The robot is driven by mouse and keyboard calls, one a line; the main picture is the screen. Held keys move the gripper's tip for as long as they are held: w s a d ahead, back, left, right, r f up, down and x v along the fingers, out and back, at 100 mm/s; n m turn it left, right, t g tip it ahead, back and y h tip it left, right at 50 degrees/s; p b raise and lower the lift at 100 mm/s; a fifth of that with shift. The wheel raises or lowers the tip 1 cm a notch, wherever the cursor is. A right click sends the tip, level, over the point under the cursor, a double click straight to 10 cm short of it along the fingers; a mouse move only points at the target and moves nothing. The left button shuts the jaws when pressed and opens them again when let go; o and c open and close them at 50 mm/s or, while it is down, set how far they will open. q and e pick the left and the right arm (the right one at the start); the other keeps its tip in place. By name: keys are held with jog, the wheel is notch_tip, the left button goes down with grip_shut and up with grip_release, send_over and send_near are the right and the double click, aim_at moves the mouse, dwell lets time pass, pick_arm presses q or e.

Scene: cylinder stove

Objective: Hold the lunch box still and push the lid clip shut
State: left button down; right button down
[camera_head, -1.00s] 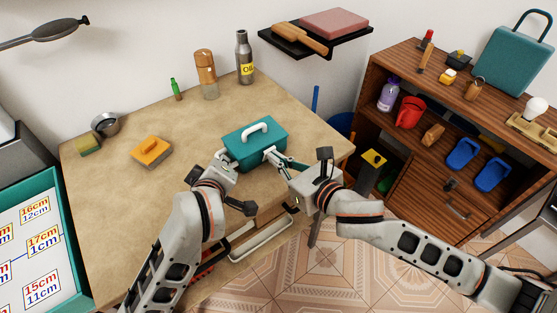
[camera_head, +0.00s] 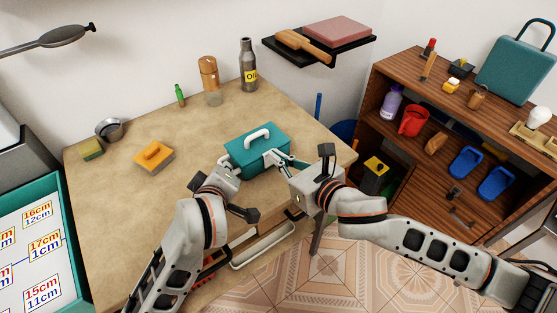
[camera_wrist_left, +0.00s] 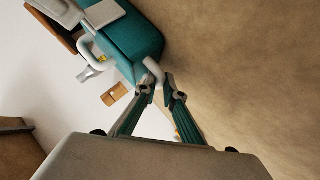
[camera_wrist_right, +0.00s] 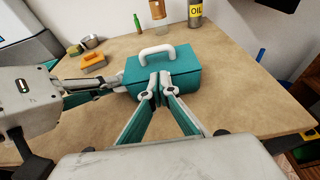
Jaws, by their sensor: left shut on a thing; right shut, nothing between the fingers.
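The teal lunch box (camera_head: 250,158) with a white top handle (camera_head: 258,134) stands upright near the table's front edge. My left gripper (camera_head: 226,160) is at the box's left side. In the left wrist view, its fingers (camera_wrist_left: 158,84) are shut on a small white side loop (camera_wrist_left: 153,70) of the box. My right gripper (camera_head: 268,155) is shut and empty, its fingertips at the box's front face. In the right wrist view, these fingertips (camera_wrist_right: 158,77) cover the middle of the front, just below the lid seam; contact is unclear. The lid clip is not distinguishable and may be hidden behind them.
On the wooden table (camera_head: 130,210) lie an orange block with a handle (camera_head: 154,156), a sponge (camera_head: 92,149) and a metal cup (camera_head: 109,129). Bottles (camera_head: 248,66) stand at the back. A wooden shelf unit (camera_head: 412,165) stands at the right.

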dwell(0.3)
jog(key=s+d, duration=0.3)
jog(key=shift+s, duration=0.3)
jog(key=s+d+r, duration=0.4)
jog(key=s+r, duration=0.1)
jog(key=r, duration=0.2)
jog(key=shift+f, duration=0.1)
pick_arm(q)
jog(key=c, duration=2)
grip_release()
jog(key=shift+c, duration=0.2)
